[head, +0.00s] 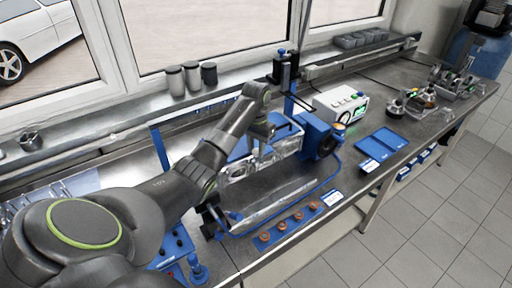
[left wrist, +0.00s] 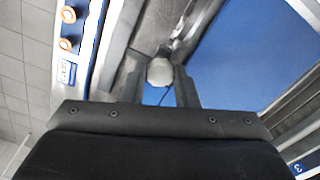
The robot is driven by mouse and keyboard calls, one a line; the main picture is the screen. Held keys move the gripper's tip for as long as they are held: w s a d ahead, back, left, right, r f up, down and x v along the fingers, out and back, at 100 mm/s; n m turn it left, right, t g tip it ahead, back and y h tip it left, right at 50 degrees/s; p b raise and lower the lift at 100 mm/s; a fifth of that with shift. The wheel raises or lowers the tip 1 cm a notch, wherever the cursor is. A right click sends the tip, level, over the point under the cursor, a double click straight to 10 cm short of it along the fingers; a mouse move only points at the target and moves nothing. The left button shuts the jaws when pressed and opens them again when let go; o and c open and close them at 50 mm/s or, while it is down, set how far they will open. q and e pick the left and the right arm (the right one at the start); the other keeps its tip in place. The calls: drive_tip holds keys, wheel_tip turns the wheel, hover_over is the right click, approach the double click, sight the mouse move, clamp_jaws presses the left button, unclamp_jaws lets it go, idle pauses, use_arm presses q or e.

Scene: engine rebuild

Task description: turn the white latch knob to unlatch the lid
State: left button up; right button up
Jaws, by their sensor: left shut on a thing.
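The white latch knob (left wrist: 160,72) is round and pale and sits between the fingertips of my left gripper (left wrist: 159,77) in the left wrist view. The gripper is shut on it, with one dark finger on each side. In the head view my left gripper (head: 262,146) reaches down at the metal-sided box with the blue lid (head: 239,149); the knob is too small or hidden there. A large blue panel, which looks like the lid (left wrist: 255,60), lies right of the knob in the left wrist view. I cannot tell how far the knob is turned. My right gripper is not in view.
A blue strip with several copper-coloured round parts (head: 282,226) lies along the bench's front edge. A blue tray (head: 381,143) and a white device with a green display (head: 341,104) stand right of the box. Several canisters (head: 192,75) stand on the window ledge.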

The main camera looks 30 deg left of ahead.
use_arm(q)
drive_tip(key=o, duration=1)
drive_tip(key=shift+w+f, duration=0.1)
drive_tip(key=shift+w, duration=0.05)
